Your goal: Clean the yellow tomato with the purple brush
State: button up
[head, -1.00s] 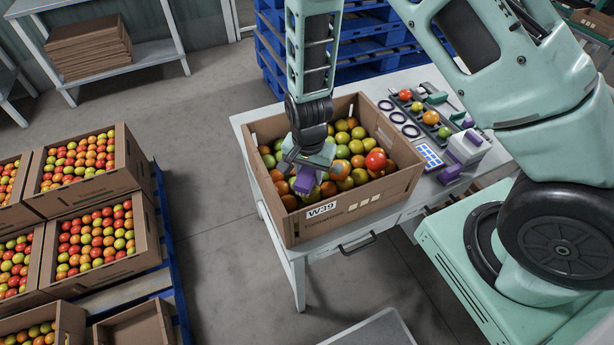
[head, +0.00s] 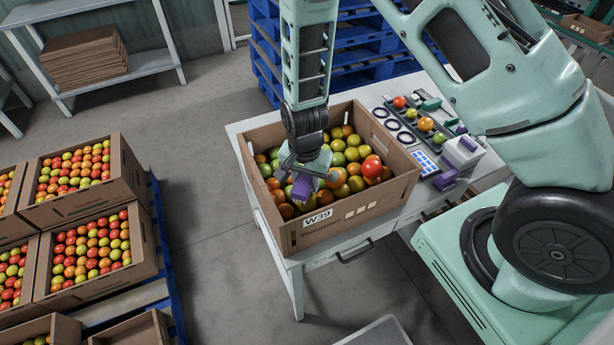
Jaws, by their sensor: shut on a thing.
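My gripper (head: 305,172) is over the front left part of the open cardboard box of tomatoes (head: 345,222). It is shut on a purple piece, which looks like the purple brush (head: 302,189), pointing down at the tomatoes. Whether the brush touches a tomato cannot be told. Several yellow and yellow-green tomatoes lie in the box among orange and red ones, partly hidden under my gripper. A yellow-orange tomato (head: 426,124) also sits on the dark rack on the table. Which one is the yellow tomato meant is unclear.
On the white table (head: 243,127) right of the box are black rings (head: 390,124), a blue-and-white panel (head: 425,163), a purple block (head: 446,180) and a grey-and-purple device (head: 463,151). Blue pallets stand behind. Full tomato crates (head: 105,195) stand at the left, across clear floor.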

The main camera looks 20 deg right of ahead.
aim_at(301, 187)
jog(key=shift+s+a, duration=1.15)
jog(key=shift+w+d, duration=1.55)
jog(key=shift+w, duration=0.05)
jog(key=shift+r, duration=0.1)
jog(key=shift+r+p, duration=2.65)
jog(key=shift+r, duration=0.3)
jog(key=shift+s+f, duration=0.1)
